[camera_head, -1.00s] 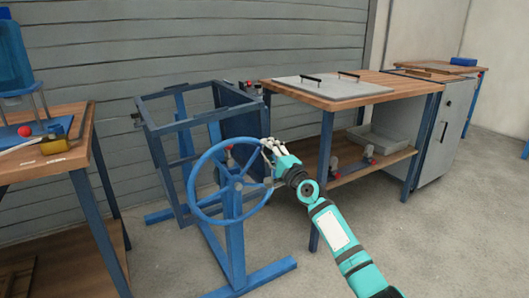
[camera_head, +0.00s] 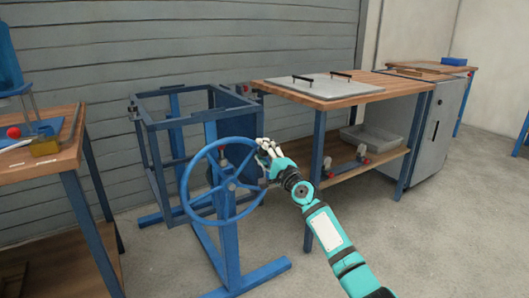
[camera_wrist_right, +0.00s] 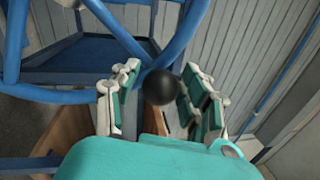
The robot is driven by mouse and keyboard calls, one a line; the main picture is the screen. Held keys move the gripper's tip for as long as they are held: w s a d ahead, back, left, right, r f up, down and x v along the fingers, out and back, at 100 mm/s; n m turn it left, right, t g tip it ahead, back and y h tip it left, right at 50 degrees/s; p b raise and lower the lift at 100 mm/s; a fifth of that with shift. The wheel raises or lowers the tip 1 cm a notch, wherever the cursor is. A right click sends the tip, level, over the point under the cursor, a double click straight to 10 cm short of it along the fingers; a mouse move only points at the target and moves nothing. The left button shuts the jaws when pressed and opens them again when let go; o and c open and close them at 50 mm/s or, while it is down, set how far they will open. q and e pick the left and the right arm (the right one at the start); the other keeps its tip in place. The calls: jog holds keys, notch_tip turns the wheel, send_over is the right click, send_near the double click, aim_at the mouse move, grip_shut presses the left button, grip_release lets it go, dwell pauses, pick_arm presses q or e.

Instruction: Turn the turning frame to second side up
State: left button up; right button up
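The blue turning frame (camera_head: 142,118) stands at centre left in the head view, an open rectangular frame on blue stands. Its blue handwheel (camera_head: 186,190) faces me, with spokes meeting at a hub. My right gripper (camera_head: 264,162) is at the wheel's right rim. In the right wrist view a round black knob (camera_wrist_right: 161,87) lies between the two fingers of that gripper (camera_wrist_right: 160,80), which stand apart on either side of it. Contact is not clear. The wheel's rim and spokes (camera_wrist_right: 185,35) pass just beyond the fingers. My left gripper is out of view.
A wooden workbench (camera_head: 375,88) with a grey lidded plate (camera_head: 325,87) stands close right of the frame; its lower shelf (camera_head: 340,172) holds clamps and a grey tray (camera_head: 372,139). Another wooden table (camera_head: 50,165) stands at left. The floor at front right is clear.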

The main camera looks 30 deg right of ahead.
jog(key=shift+o, duration=0.8)
jog(key=shift+r, duration=0.1)
jog(key=shift+d, duration=0.1)
jog(key=s+f, duration=0.2)
jog(key=s, duration=0.9)
jog(key=shift+s+d+f, duration=0.2)
jog(key=shift+s, duration=0.2)
